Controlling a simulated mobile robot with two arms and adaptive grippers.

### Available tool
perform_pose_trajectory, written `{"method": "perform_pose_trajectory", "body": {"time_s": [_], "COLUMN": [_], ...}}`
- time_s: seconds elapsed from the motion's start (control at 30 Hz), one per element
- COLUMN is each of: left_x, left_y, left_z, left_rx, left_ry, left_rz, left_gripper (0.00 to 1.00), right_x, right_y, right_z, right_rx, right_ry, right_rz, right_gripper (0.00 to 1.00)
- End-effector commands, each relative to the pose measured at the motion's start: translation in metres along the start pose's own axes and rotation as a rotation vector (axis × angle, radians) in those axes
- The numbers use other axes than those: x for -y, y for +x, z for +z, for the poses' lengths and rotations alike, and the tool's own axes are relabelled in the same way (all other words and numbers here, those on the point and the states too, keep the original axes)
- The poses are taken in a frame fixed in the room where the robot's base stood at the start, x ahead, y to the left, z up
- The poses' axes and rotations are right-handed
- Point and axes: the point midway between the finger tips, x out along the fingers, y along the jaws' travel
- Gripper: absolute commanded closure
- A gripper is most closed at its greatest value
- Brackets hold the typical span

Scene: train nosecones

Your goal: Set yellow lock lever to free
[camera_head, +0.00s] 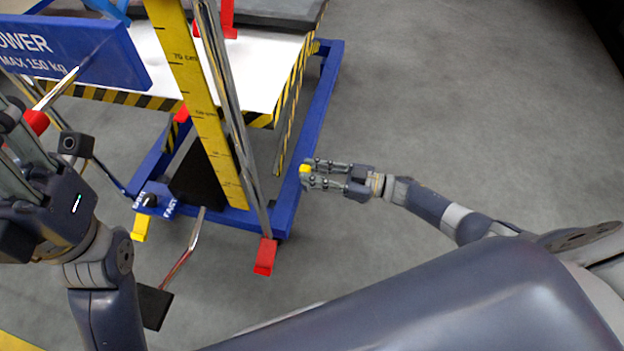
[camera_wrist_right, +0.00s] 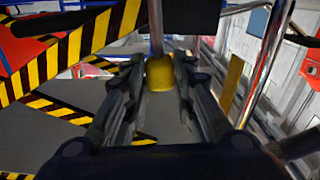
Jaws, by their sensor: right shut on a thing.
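The yellow lever end (camera_head: 304,170) shows at the right side of the blue lift frame in the head view. In the right wrist view the yellow end (camera_wrist_right: 160,74) sits on a grey metal rod, between the fingers. My right gripper (camera_head: 310,175) is shut on it; it also shows in the right wrist view (camera_wrist_right: 158,88). The fingers hide part of the yellow end. The lever's base is hidden in the head view. My left gripper (camera_head: 18,165) is at the left edge, partly cut off and apart from the lever; its fingertips are unclear.
The blue lift frame (camera_head: 318,115) carries a white platform (camera_head: 265,70) edged with yellow-black stripes. A yellow ruler (camera_head: 195,90) stands in front. A red pedal (camera_head: 265,257) and a yellow pedal (camera_head: 140,228) stick out near the floor. Grey floor (camera_head: 450,120) is clear on the right.

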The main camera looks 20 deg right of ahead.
Motion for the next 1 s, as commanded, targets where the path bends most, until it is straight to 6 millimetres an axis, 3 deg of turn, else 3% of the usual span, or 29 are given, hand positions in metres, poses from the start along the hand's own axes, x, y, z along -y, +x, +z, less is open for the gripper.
{"method": "perform_pose_trajectory", "body": {"time_s": [0.3,0.77,0.8,0.87,1.0], "left_x": [-0.001,-0.001,-0.001,-0.001,0.000], "left_y": [0.001,0.001,0.002,0.002,0.002], "left_z": [0.001,0.000,-0.001,-0.001,-0.001], "left_rx": [-0.002,-0.005,-0.006,-0.006,-0.007], "left_ry": [0.000,0.000,0.000,0.000,0.001], "left_rz": [0.003,0.004,0.004,0.004,0.003], "left_gripper": [0.60,0.60,0.60,0.60,0.60], "right_x": [-0.012,-0.014,-0.014,-0.014,-0.013], "right_y": [-0.001,-0.001,-0.001,-0.001,-0.001], "right_z": [0.001,0.001,0.001,0.001,0.001], "right_rx": [0.002,0.002,0.002,0.002,0.001], "right_ry": [0.093,0.109,0.109,0.108,0.107], "right_rz": [0.002,0.005,0.006,0.005,0.003], "right_gripper": [1.00,1.00,0.71,0.57,0.55]}}
